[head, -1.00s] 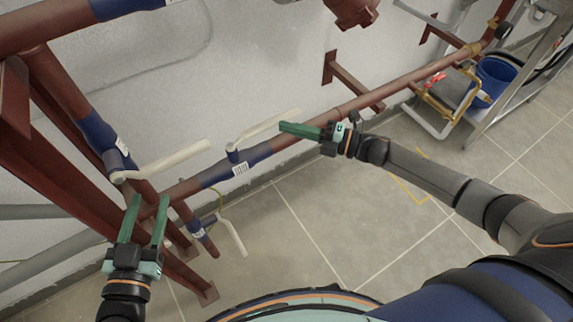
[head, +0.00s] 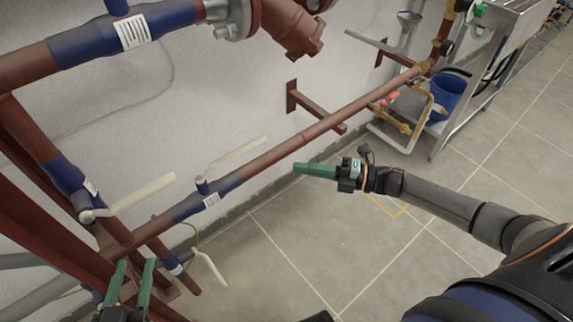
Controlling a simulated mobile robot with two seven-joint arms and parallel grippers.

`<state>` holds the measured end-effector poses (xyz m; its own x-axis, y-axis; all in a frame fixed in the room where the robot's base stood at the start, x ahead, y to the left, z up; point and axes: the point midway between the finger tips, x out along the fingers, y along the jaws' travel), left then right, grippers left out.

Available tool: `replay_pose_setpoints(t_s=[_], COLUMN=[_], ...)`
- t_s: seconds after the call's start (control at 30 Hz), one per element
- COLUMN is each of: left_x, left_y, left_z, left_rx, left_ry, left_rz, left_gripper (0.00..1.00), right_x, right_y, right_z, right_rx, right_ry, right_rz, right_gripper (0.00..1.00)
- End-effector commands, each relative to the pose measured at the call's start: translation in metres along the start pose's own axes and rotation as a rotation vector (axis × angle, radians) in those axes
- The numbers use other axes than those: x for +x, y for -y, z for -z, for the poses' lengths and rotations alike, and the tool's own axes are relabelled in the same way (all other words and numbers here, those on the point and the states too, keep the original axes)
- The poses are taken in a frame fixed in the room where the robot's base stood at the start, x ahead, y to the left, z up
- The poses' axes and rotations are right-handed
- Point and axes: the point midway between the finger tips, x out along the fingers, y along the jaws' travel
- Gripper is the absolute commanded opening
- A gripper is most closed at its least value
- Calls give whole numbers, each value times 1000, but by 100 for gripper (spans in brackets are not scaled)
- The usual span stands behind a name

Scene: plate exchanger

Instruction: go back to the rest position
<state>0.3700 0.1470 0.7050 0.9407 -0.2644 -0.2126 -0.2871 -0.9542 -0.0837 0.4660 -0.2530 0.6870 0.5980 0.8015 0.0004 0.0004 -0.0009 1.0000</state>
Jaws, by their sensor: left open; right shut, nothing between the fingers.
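My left gripper (head: 128,284) is at the bottom left of the head view, its two green fingers apart and empty, in front of the red frame and pipes. My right gripper (head: 316,170) is near the middle, its green fingers together with nothing between them, pointing left. It appears apart from the red pipe behind it. Three blue valves with pale lever handles show on the pipes: a left handle (head: 135,196), a middle handle (head: 233,156) and a lower handle (head: 209,268).
A red pipe (head: 328,125) runs diagonally along the white wall. A red bracket (head: 316,108) juts from the wall. A metal trolley (head: 487,65) with a blue bucket (head: 444,95) stands at the upper right. The tiled floor (head: 300,250) is clear in the middle.

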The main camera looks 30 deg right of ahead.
Motion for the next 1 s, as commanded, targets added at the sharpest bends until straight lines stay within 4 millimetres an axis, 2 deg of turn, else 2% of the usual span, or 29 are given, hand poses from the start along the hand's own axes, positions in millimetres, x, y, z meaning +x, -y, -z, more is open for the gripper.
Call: replay_pose_setpoints(t_s=[0.1, 0.3, 0.37, 0.47, 0.6, 0.7, 0.83, 1.0], left_x=[0, -1, -1, -1, -1, -1, -1, -1], left_y=[-1, -3, -3, -3, -2, -2, -2, -1], left_z=[-1, -4, -4, -4, -3, -2, -2, -2], left_rx=[-6, -13, -15, -13, -10, -9, -8, -8], left_ry=[4, 12, 14, 12, 9, 8, 7, 7], left_rz=[0, -1, -1, -1, -1, 0, 0, 0], left_gripper=[50, 50, 50, 50, 50, 50, 50, 50], right_x=[-7, -8, -4, 13, 47, 59, 58, 43], right_y=[0, 0, 1, 5, 6, 0, -7, -14], right_z=[-1, 0, 4, 24, 71, 98, 117, 133], right_rx=[-1, 1, 21, 126, 445, 720, 1009, 1306], right_ry=[0, 0, 5, 39, 163, 286, 424, 577], right_rz=[0, -1, -8, -38, -115, -171, -226, -283], right_gripper=[0, 0, 0, 0, 0, 0, 0, 0])
